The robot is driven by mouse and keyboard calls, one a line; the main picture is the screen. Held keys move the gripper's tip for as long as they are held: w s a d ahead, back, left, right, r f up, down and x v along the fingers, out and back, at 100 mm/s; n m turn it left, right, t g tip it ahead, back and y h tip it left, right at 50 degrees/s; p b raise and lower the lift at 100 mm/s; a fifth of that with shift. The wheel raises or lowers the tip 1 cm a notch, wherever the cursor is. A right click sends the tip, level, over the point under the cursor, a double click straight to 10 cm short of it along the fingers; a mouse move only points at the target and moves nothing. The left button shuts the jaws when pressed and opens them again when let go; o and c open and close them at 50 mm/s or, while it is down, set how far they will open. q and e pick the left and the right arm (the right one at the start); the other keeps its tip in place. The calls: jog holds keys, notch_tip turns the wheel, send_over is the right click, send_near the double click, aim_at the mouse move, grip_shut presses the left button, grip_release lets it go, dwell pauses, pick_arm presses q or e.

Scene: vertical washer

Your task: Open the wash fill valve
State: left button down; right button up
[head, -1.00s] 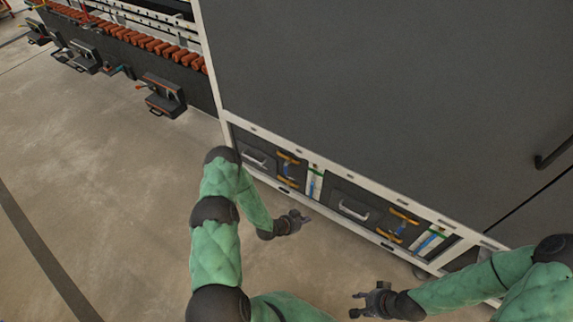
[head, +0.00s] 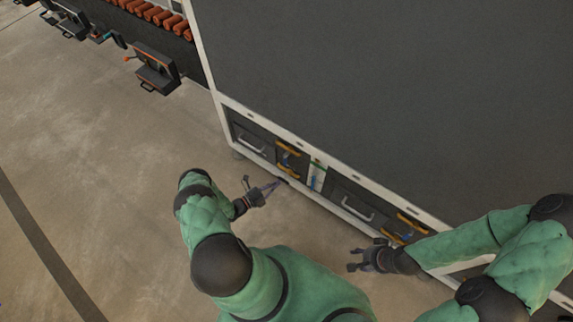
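The washer's lower panel holds two sets of yellow-orange pipe fittings with blue parts, one on the left (head: 289,150) and one on the right (head: 411,222). Which of them is the wash fill valve I cannot tell; no label is readable. My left gripper (head: 262,182) is open and empty, in front of and just below the left set, seemingly apart from it. My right gripper (head: 351,259) is open and empty, to the left of and below the right set. My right forearm hides part of the panel right of that set.
The tall dark washer cabinet (head: 370,90) with a pale frame fills the upper right. Drawer-like panels with grey handles (head: 357,208) flank the fittings. A dark box unit (head: 155,70) stands at the upper left. The floor (head: 100,170) at left is clear.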

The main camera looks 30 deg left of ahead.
aim_at(286, 159)
pick_arm(q)
jog(key=shift+w, duration=0.1)
jog(key=w+b, duration=0.4)
jog(key=w, duration=0.5)
jog(key=shift+w, duration=0.15)
dwell(0.4)
